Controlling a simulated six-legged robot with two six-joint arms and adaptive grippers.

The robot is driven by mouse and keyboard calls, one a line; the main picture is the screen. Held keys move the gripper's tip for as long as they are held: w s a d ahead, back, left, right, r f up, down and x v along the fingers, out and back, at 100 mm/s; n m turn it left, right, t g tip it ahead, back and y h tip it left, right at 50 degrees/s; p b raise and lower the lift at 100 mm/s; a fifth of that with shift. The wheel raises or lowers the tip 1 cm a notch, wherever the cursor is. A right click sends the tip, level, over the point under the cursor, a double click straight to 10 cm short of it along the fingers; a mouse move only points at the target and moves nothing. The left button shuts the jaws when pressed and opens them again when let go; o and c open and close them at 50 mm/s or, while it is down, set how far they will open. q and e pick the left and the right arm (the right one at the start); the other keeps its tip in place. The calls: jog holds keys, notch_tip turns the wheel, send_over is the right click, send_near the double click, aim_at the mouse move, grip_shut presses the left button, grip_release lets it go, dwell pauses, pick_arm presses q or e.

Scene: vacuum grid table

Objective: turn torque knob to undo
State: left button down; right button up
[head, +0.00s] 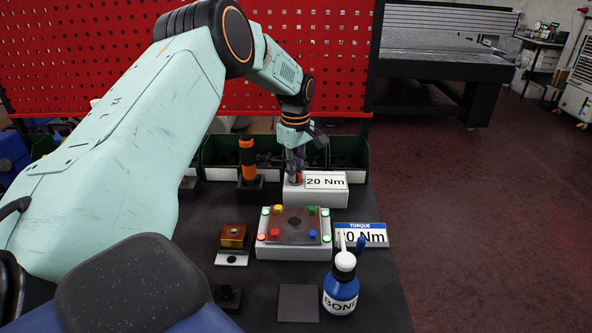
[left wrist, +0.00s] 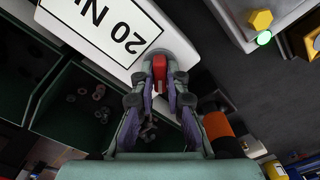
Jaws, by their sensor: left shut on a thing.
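The torque knob is red (left wrist: 159,68) and sits on a grey round base at the end of the white block labelled "20 Nm" (left wrist: 105,28). In the head view the white block (head: 328,194) stands at the back of the black table, and a little of the red knob shows at its left end. My left gripper (left wrist: 160,85) points at the knob, with its two fingers on either side of it, shut on it. In the head view my left gripper (head: 295,165) reaches down from above the block. My right gripper is not in view.
An orange-black screwdriver (head: 248,160) stands left of the block. A white fixture with coloured buttons (head: 295,250), a "TORQUE" sign (head: 372,235), a blue bottle (head: 340,290) and a small amber block (head: 233,237) stand nearer. Green bins (head: 220,150) line the back.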

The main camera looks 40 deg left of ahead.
pick_arm(q)
jog(key=shift+r, duration=0.1)
jog(key=m+p, duration=0.3)
jog(key=shift+r, duration=0.1)
jog(key=m+p, duration=0.1)
jog(key=m, duration=0.2)
jog(key=shift+m+p, duration=0.4)
jog(key=m, duration=0.2)
jog(key=shift+d+m+p, duration=0.1)
jog(key=shift+m+p, duration=0.2)
jog(key=shift+m, duration=0.1)
jog(key=m, duration=0.2)
jog(key=shift+m, duration=0.3)
jog(key=m, duration=0.5)
jog(key=shift+f+m, duration=0.2)
jog(key=shift+m, duration=0.1)
